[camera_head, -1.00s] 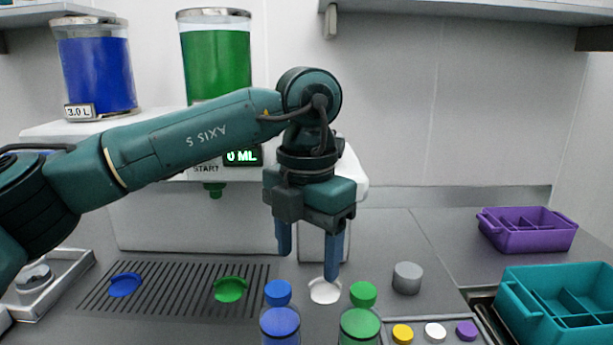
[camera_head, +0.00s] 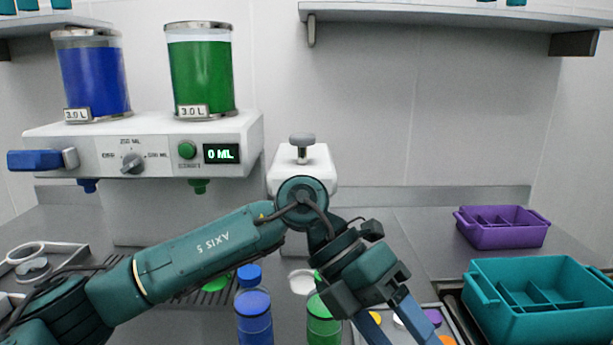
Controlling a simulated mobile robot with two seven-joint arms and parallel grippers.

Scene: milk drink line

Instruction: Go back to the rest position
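My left gripper (camera_head: 395,328) reaches in from the left and points down and to the right at the bottom of the head view. Its two blue fingers stand apart with nothing visible between them; their tips lie low, near the picture's bottom edge. It is in front of the small tray of coloured discs, partly hiding it. My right gripper is not in view. A blue container (camera_head: 254,320) and a green container (camera_head: 322,325) stand left of the fingers, apart from them. The forearm crosses in front of the drip grate (camera_head: 105,262) and dispenser base.
The dispenser (camera_head: 225,135) with blue (camera_head: 93,75) and green (camera_head: 201,70) tanks reads 0 ML. A white device (camera_head: 318,170) with a grey knob stands behind my wrist. Teal (camera_head: 545,315) and purple (camera_head: 500,238) crates are at right. A shelf (camera_head: 450,14) overhangs above.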

